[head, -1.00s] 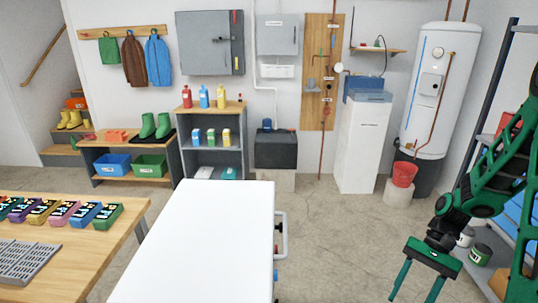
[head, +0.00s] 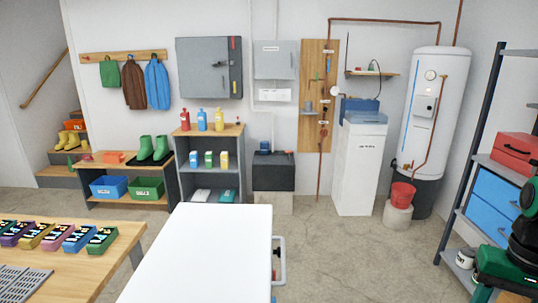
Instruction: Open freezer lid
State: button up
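The white chest freezer stands in the lower middle of the head view, seen from above. Its flat white lid (head: 200,250) looks closed. A metal bar handle (head: 281,262) sticks out along its right side. My gripper (head: 500,276) is at the lower right corner, well to the right of the handle and apart from it. Only its green body and the black wrist show; the fingers cannot be made out, so I cannot see whether it is open or shut. Nothing is seen touching the freezer.
A wooden table (head: 115,262) with coloured boxes stands left of the freezer. A rack (head: 452,215) with a red case (head: 512,152) and blue drawers (head: 490,200) stands on the right. Bare floor (head: 360,255) lies between the freezer and the rack.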

aim_at(203, 253)
jog(key=u, duration=2.1)
jog(key=k, duration=1.15)
jog(key=z, duration=1.15)
jog(key=i, duration=1)
